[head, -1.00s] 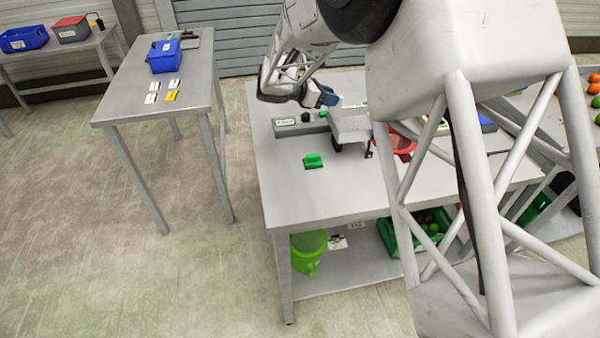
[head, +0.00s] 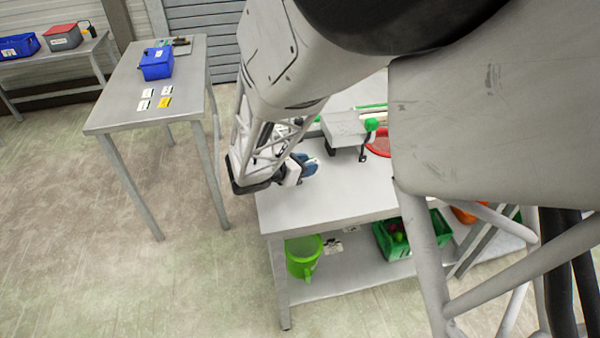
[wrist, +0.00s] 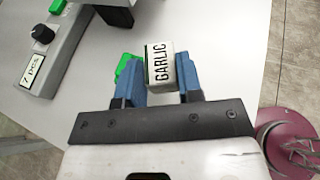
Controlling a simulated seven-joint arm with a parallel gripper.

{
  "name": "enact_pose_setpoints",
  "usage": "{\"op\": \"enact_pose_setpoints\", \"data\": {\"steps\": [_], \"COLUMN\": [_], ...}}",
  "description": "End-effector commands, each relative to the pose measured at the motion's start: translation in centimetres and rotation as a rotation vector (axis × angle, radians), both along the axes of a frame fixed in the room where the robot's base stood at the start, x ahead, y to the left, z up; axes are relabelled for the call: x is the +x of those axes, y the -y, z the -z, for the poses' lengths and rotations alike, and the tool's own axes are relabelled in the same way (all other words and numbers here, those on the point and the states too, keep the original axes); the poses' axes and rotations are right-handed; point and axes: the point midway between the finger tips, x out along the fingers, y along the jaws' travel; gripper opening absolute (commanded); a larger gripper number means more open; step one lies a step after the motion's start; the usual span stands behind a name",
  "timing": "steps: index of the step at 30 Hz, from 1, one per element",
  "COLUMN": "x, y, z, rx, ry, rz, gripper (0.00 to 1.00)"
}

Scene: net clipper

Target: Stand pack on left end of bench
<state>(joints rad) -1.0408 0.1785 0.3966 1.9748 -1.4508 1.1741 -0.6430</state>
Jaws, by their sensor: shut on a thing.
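My gripper (head: 305,170) is over the near left part of the bench (head: 335,195) in the head view. In the wrist view, the blue fingers of my gripper (wrist: 156,90) are shut on a small pale pack (wrist: 160,66) with a black GARLIC label. The pack stands out beyond the fingertips. Whether it touches the bench top I cannot tell. In the head view the arm and fingers hide the pack. A green object (wrist: 126,67) on the bench shows beside the left finger, partly hidden by it.
A grey machine (head: 343,128) and a red bowl (head: 380,146) are further back on the bench. A control box (wrist: 40,60) with a black knob is upper left in the wrist view. A green bucket (head: 303,257) is on the lower shelf. A side table (head: 125,110) stands left, across a floor gap.

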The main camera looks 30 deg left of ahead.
Motion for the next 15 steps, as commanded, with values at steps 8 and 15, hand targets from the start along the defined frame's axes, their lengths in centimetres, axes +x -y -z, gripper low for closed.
{"op": "enact_pose_setpoints", "data": {"steps": [8, 15], "x": [-0.11, 0.25], "y": [0.03, -0.31], "z": [0.14, 0.21], "rx": [0.0, 0.0], "ry": [0.0, 0.0], "rz": [-0.003, -0.002], "gripper": [0.1, 0.1]}}
